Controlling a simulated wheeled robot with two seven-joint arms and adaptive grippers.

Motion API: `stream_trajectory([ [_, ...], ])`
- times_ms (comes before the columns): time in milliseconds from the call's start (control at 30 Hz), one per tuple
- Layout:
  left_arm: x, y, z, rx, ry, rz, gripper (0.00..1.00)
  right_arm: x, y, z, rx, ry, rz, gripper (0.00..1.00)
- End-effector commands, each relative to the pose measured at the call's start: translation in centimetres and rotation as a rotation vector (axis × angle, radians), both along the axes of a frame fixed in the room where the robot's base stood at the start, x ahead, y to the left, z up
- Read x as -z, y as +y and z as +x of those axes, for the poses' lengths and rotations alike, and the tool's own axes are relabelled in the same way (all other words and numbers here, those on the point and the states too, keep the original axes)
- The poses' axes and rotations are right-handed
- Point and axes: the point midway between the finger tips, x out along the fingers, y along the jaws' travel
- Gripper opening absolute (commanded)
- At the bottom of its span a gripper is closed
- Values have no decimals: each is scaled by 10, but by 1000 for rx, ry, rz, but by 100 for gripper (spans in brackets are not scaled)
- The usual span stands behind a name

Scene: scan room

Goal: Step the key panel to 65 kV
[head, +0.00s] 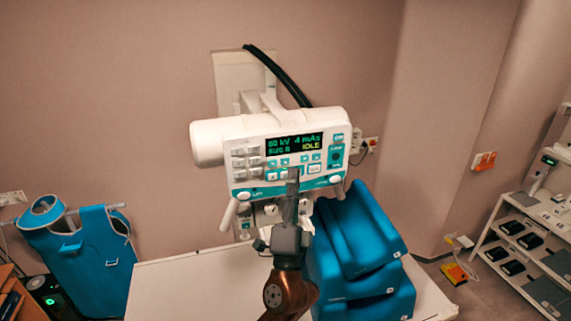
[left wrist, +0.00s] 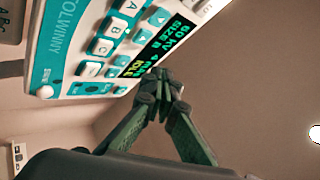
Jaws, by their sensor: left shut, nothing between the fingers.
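The key panel (head: 287,160) is the front of a white and teal X-ray unit on the wall. Its dark display (head: 294,144) appears to read 60 kV, 4 mAs, size A and IDLE. The display also shows at a slant in the left wrist view (left wrist: 152,50). White and teal keys (head: 272,162) sit below and beside the display. My left gripper (head: 293,174) is shut and empty, its tips in front of the panel's lower middle, hiding some keys. In the left wrist view the closed fingertips (left wrist: 162,82) are by the display's edge; contact cannot be told. My right gripper is out of view.
A pale table (head: 190,283) stands below the unit, with blue cushions (head: 360,245) stacked on it. A blue apron (head: 95,255) hangs at the left. A white shelf rack (head: 525,245) stands at the right. Handles (head: 229,214) project below the panel.

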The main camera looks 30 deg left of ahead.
Motion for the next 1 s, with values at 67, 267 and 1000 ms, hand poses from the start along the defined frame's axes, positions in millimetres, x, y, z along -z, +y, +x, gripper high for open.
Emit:
stream_trajectory([
  [67, 1, 8, 6, -2, 0, 1, 0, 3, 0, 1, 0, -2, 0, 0],
  [267, 1, 20, 16, -1, 0, -1, 0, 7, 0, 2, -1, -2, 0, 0],
  [1000, 0, 24, 19, -1, 0, -1, 0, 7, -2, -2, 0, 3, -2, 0],
])
